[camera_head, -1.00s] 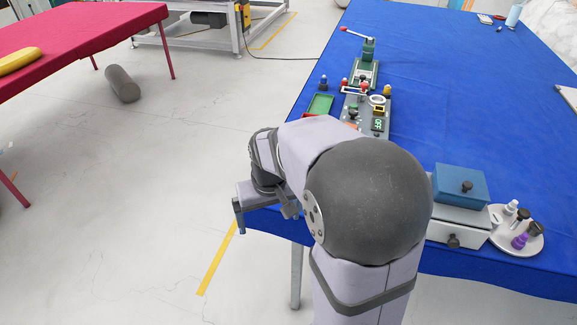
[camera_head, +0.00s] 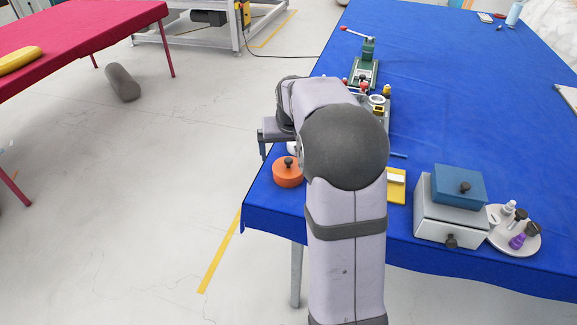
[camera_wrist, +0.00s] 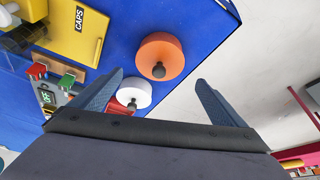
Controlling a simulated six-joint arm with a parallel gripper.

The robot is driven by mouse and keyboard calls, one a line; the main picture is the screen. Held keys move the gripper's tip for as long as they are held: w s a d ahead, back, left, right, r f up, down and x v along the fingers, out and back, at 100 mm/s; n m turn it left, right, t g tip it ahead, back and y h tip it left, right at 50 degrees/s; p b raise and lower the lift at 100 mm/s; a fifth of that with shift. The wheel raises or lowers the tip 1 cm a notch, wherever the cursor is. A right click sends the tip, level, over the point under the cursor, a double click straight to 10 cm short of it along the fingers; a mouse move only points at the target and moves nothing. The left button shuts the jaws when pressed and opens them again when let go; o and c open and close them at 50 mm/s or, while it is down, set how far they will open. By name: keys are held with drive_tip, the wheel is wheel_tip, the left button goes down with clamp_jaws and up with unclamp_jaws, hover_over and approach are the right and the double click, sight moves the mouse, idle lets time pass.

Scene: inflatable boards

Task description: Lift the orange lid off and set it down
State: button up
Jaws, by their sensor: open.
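The round orange lid (camera_head: 287,174) with a dark knob on top is near the left edge of the blue table. It also shows in the wrist view (camera_wrist: 172,48), ahead of the fingertips. I cannot tell what is under it. A white round lid-like piece (camera_wrist: 127,90) with a dark knob lies close to it; in the head view my arm hides most of it. My gripper (camera_wrist: 159,78) is open and empty, its two blue fingers wide apart. In the head view my gripper (camera_head: 262,151) is above and left of the orange lid, apart from it.
A yellow piece (camera_wrist: 78,28) marked CAPS is near the lids. A grey drawer box (camera_head: 450,217) with a blue top (camera_head: 460,183) stands to the right, beside a round tray (camera_head: 495,240) with small bottles. Devices (camera_head: 366,72) stand farther back. The table's right side is mostly clear.

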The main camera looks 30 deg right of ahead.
sight(288, 159)
drive_tip(key=shift+p+x, duration=0.95)
drive_tip(key=shift+x, duration=1.65)
drive_tip(key=shift+d, duration=0.1)
drive_tip(key=shift+c, duration=0.4)
drive_tip(key=c, duration=1)
